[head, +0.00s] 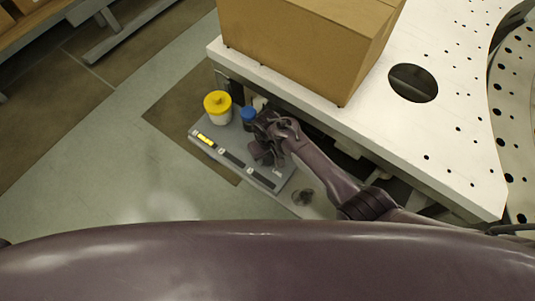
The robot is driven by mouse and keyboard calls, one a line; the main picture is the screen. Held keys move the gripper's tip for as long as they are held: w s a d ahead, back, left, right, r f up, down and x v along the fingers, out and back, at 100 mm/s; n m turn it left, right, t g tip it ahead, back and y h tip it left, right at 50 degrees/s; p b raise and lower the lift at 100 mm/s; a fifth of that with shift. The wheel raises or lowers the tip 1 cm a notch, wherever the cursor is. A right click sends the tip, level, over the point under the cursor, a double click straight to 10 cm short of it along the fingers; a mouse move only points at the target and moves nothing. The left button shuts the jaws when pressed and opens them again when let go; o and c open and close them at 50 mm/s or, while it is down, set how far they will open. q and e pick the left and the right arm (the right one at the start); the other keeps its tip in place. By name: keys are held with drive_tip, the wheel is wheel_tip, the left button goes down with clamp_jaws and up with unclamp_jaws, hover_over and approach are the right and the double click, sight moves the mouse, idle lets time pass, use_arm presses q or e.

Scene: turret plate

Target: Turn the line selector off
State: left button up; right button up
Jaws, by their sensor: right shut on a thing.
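A grey control panel (233,154) stands at the side of the white table, with a yellow marking and dark label strips along its front edge. My right gripper (263,152) is over the panel's right part, pointing down, and is shut on a dark control there, taken as the line selector. The gripper covers most of that control, so its pointer and setting cannot be read. My left gripper is not in view.
A cardboard box (300,45) sits on the white table (455,110), which has round holes. Open floor lies left of the panel.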

drive_tip(key=n, duration=0.3)
drive_tip(key=shift+n, duration=1.9)
drive_tip(key=o, duration=1)
drive_tip(key=shift+r+p, duration=0.4)
drive_tip(key=shift+r, duration=3.5)
